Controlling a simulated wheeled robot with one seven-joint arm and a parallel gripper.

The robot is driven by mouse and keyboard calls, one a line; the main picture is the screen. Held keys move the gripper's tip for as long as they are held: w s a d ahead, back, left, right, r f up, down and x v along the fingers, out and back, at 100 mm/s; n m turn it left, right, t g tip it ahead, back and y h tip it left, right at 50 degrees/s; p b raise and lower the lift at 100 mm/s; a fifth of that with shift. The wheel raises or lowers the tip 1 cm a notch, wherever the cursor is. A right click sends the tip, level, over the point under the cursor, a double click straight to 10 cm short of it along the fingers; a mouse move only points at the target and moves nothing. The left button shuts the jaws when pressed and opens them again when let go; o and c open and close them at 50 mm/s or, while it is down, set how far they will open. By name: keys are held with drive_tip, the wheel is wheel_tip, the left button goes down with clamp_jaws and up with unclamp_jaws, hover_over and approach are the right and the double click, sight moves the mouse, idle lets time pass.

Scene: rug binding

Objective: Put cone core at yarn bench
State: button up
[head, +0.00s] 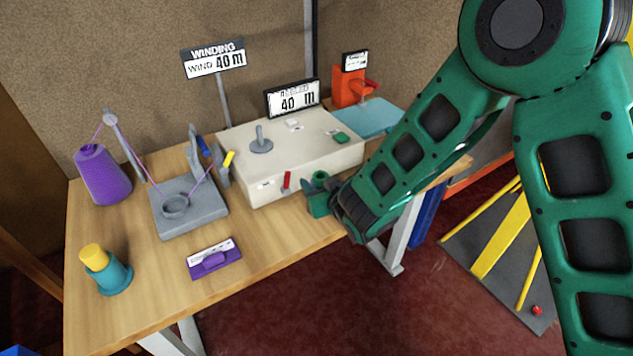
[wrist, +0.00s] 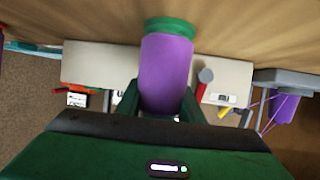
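My gripper (head: 318,196) is over the front edge of the wooden bench (head: 275,240), beside the front right of a beige box. In the wrist view its two fingers (wrist: 160,105) press on both sides of a purple cylinder with a green end (wrist: 167,72), which looks like the cone core. In the head view a green, ring-like end (head: 320,177) shows at the fingers; the purple part is hidden there. I cannot tell whether the cylinder touches the bench.
On the bench stand a purple yarn cone (head: 103,175), a grey winder (head: 188,205), a teal and yellow piece (head: 106,270), a purple labelled block (head: 214,259), the beige box (head: 290,150) and an orange device (head: 348,86). The front middle of the bench is clear.

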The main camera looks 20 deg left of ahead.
drive_tip(key=shift+o, duration=1.2)
drive_tip(key=shift+r, duration=0.2)
drive_tip(key=v, duration=1.2)
drive_tip(key=shift+w, duration=0.1)
